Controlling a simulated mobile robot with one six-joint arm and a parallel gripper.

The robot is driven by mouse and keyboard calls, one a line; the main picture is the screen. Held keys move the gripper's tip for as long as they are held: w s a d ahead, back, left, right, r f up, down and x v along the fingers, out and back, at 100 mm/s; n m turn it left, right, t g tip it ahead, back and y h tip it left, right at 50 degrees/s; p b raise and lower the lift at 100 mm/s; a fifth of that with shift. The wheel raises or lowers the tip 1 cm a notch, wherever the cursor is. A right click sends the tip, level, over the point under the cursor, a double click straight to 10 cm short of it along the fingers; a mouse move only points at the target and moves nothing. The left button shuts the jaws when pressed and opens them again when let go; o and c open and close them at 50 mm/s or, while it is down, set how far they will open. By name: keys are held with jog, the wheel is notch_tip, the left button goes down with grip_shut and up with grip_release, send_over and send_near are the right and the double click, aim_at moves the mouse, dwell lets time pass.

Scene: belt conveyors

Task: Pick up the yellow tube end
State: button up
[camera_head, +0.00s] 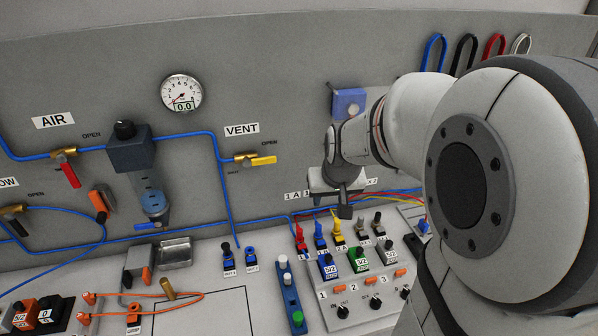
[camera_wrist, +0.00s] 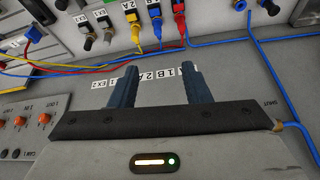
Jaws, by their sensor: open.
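The yellow tube end (camera_head: 338,228) sits in a row between a blue end (camera_head: 320,232) and grey ones on the bench panel. In the wrist view the yellow tube end (camera_wrist: 132,22) is at the top, with a thin yellow tube running from it down to the left. My gripper (camera_head: 345,208) is above and behind this row, near the back wall. In the wrist view my gripper (camera_wrist: 158,72) has two dark fingers spread apart with nothing between them. The yellow end lies beyond the fingertips, apart from them. Some of the yellow tube's far course is hidden.
A red end (camera_head: 301,240) stands at the row's left. A valve panel (camera_head: 345,313) with blue and green blocks lies in front. Blue, red and yellow tubes (camera_wrist: 60,70) cross behind the row. The back wall (camera_head: 290,90) is close to my arm.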

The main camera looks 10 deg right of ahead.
jog(key=m+b, duration=0.1)
jog(key=b, duration=0.2)
send_over(338, 222)
jog(key=s, duration=0.2)
notch_tip(338, 222, down, 16)
jog(key=shift+h, duration=0.3)
jog(key=shift+s+a+p+x, duration=0.15)
jog(key=shift+p+x, duration=0.25)
jog(key=shift+x, duration=1.5)
jog(key=shift+s+a+p+x, duration=0.15)
jog(key=shift+p+x, duration=0.25)
jog(key=shift+x, duration=1.55)
jog(key=shift+f, duration=0.1)
jog(key=shift+a, duration=0.1)
grip_shut()
